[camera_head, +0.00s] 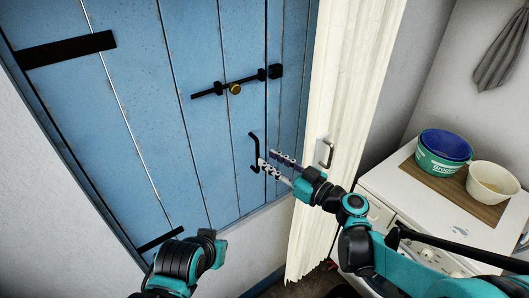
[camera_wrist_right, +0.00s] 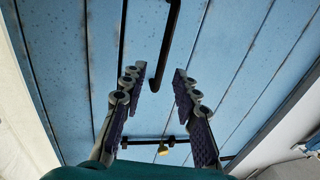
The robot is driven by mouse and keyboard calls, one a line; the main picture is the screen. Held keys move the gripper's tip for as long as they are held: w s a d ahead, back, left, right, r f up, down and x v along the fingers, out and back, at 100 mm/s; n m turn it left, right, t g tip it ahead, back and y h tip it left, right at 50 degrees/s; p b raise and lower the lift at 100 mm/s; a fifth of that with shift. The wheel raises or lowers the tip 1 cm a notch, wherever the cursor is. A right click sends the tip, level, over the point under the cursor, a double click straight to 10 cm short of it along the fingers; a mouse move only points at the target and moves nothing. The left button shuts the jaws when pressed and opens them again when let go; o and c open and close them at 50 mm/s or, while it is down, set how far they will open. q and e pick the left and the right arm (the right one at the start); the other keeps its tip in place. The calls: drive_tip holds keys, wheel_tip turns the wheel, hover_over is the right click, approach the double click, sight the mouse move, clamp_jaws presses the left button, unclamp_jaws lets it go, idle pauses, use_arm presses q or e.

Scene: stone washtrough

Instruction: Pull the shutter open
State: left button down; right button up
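The shutter (camera_head: 190,130) is made of blue vertical planks and looks closed. A black bar handle (camera_head: 252,150) stands on it at lower right. My right gripper (camera_head: 265,158) is open, its two ridged fingers pointing at the handle. In the right wrist view the handle (camera_wrist_right: 169,40) comes down between the fingertips (camera_wrist_right: 155,74), with a gap on each side. I cannot tell how deep it sits between them. A black sliding bolt (camera_head: 212,90) with a brass knob (camera_head: 235,89) lies across the planks above the handle. Fingers of my left gripper do not show.
A white cabinet (camera_head: 385,183) at right bears a wooden board with a blue-green tub (camera_head: 443,160) and a cream bowl (camera_head: 492,181). A grey cloth (camera_head: 502,55) hangs above.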

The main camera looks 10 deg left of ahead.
sight(258, 172)
drive_tip(key=x, duration=0.5)
drive_tip(key=shift+a+b, duration=0.25)
drive_tip(key=shift+b, duration=0.1)
clamp_jaws()
